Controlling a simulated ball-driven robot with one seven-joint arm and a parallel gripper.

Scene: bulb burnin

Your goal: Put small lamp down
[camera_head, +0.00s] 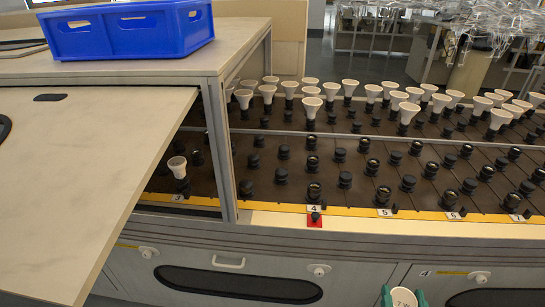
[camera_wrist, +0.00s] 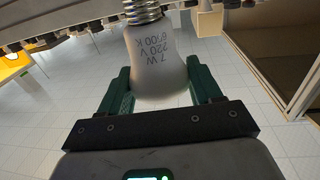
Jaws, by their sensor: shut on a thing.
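The small lamp (camera_wrist: 158,62) is a white bulb marked 7 W, 220 V, with a metal screw base (camera_wrist: 143,12) pointing to the top of the wrist view. My gripper (camera_wrist: 161,86) is shut on its white body, with one green finger on each side. In the head view my gripper (camera_head: 403,300) is at the bottom edge, in front of the bench, with the lamp's round white end (camera_head: 404,297) between the fingers. The lamp's screw base is hidden there.
A brown rack (camera_head: 330,190) holds rows of black sockets, several with white lamps at the back. A blue crate (camera_head: 130,30) stands on the table at left. A hinged pale panel (camera_head: 90,180) juts out. A red button (camera_head: 315,219) sits on the front edge.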

